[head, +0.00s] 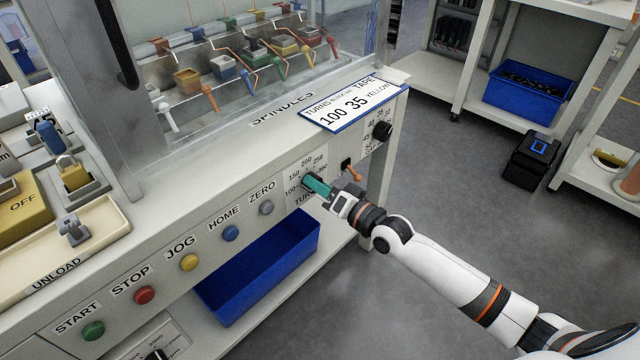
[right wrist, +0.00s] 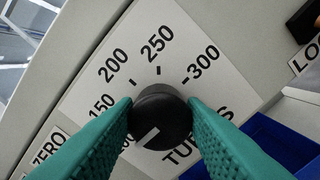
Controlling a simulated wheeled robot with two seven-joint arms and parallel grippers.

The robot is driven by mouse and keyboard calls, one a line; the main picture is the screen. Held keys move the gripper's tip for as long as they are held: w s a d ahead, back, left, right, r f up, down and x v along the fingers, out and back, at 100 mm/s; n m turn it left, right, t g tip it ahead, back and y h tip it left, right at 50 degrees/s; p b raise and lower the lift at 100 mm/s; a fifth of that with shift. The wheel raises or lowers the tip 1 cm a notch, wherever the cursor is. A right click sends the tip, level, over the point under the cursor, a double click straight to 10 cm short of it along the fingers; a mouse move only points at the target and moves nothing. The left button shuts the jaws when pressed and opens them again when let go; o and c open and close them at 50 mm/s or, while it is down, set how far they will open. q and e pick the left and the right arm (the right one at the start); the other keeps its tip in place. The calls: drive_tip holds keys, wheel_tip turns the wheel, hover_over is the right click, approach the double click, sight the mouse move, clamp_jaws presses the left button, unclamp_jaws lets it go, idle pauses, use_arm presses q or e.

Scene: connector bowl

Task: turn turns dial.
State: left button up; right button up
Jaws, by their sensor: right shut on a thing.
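The turns dial is a round black knob (right wrist: 160,117) on a white scale plate (right wrist: 215,75) marked 150, 200, 250 and 300; the lowest number is partly hidden by a finger. A white pointer line on the knob points to the lower left in the right wrist view, toward the low end of the scale. My right gripper (head: 310,181) has teal fingers and is shut on the knob, one finger on each side. In the head view the fingers hide the knob. My left gripper is not in view.
A sign (head: 355,102) on the machine reads 100, 35 and yellow. Left of the dial are the zero button (head: 266,208) and other coloured buttons. An orange-handled lever (head: 352,174) and another black knob (head: 382,131) are to the right. A blue bin (head: 262,262) is below.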

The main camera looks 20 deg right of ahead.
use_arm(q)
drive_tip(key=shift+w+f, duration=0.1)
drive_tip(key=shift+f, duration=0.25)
use_arm(e)
drive_tip(key=shift+f+n, duration=0.15)
drive_tip(key=shift+n, duration=0.15)
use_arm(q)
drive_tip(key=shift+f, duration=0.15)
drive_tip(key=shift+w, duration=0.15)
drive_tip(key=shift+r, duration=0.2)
use_arm(e)
drive_tip(key=o, duration=1)
drive_tip(key=shift+s, duration=0.1)
use_arm(q)
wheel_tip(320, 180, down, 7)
drive_tip(key=p, duration=0.2)
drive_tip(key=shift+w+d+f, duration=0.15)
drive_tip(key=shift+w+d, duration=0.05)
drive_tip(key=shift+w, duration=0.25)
use_arm(e)
drive_tip(key=v, duration=1.2)
